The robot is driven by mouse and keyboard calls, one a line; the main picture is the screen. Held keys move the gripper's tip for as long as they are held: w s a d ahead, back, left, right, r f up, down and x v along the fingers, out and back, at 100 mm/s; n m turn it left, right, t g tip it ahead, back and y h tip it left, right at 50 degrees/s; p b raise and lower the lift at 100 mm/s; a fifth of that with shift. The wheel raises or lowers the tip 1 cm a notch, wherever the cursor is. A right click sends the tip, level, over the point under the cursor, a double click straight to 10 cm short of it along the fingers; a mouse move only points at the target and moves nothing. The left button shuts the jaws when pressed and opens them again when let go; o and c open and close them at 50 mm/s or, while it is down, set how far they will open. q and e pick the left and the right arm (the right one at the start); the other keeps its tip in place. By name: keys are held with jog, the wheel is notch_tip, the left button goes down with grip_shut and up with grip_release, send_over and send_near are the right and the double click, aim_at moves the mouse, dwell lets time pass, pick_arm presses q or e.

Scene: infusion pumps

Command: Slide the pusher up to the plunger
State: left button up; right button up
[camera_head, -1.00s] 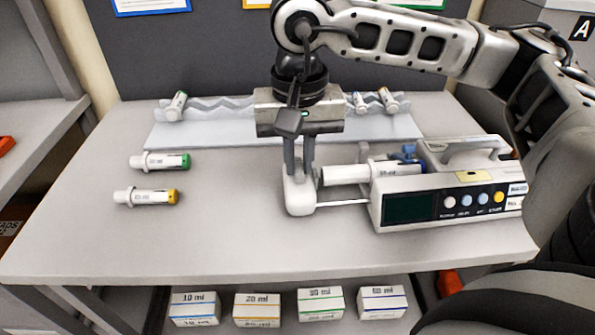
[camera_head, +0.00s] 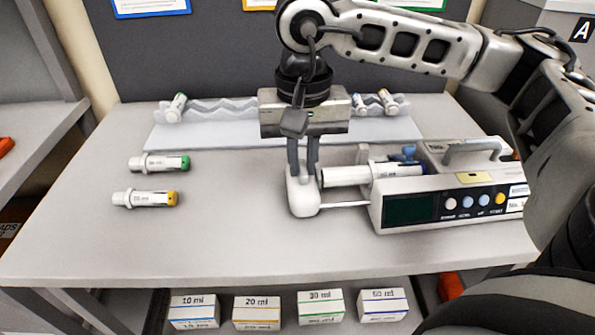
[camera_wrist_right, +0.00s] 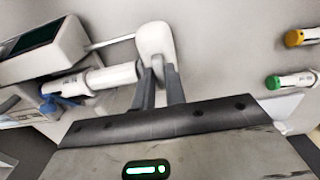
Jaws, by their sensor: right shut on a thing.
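The infusion pump (camera_head: 425,208) stands at the right of the table with its dark screen facing front. A white syringe (camera_head: 372,172) lies along its back; its plunger end (camera_head: 332,176) points left. The white pusher (camera_head: 303,197) sits at the end of a thin rod left of the pump, right by the plunger end. My right gripper (camera_head: 305,172) comes down from above, shut on the pusher. In the right wrist view the fingers (camera_wrist_right: 160,85) hold the pusher (camera_wrist_right: 154,42), and the syringe (camera_wrist_right: 95,80) reaches close to it. Whether they touch is unclear. My left gripper is out of view.
Two loose syringes, green-ended (camera_head: 160,163) and yellow-ended (camera_head: 147,198), lie at the left. A wavy rack (camera_head: 225,108) holding several syringes stands at the back. Labelled boxes (camera_head: 257,311) sit below the table. The front of the table is clear.

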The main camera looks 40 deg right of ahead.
aim_at(303, 167)
jog(key=o, duration=0.6)
jog(key=shift+c, duration=0.2)
notch_tip(303, 167, up, 6)
jog(key=p, duration=0.3)
jog(key=shift+f, duration=0.15)
jog(key=shift+r+p, duration=0.55)
jog(key=shift+r, duration=0.15)
